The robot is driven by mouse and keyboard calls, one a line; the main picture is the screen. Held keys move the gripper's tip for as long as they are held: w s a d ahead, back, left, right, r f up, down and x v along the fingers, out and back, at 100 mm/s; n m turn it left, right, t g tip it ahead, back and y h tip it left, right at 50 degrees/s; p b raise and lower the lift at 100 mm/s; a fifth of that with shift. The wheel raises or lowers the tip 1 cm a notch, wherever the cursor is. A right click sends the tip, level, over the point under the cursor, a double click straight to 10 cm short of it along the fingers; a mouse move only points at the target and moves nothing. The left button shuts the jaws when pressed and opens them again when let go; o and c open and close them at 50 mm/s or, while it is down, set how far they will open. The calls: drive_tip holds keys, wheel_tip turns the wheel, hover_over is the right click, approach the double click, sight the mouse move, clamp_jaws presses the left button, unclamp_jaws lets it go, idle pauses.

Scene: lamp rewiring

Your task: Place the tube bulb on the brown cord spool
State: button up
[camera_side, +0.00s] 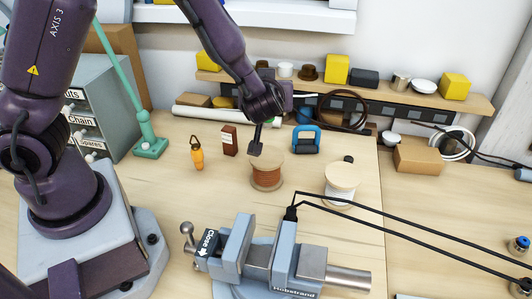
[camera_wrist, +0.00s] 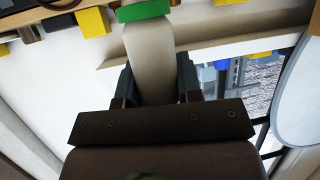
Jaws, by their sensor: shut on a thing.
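My gripper (camera_wrist: 157,78) is shut on a pale tube with a green band (camera_wrist: 146,11), most likely the tube bulb, in the wrist view. One dark finger lies on each side of the pale tube. The brown cord spool (camera_side: 267,178) stands upright on the bench in the side view, with brown cord between pale flanges. The dark end of my arm hangs above the spool, and a narrow dark piece reaches down in front of its far edge. I cannot tell whether it touches the spool. The held tube is not clearly visible in the side view.
A white cord spool (camera_side: 342,183) stands to the right. A vise (camera_side: 262,255) is in front. A shelf (camera_side: 430,96) with yellow blocks runs behind.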

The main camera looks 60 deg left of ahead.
sight(267, 127)
wheel_tip(267, 127, down, 8)
drive_tip(key=shift+f, duration=0.1)
idle(0.4)
drive_tip(key=shift+f, duration=0.1)
drive_tip(key=o, duration=0.9)
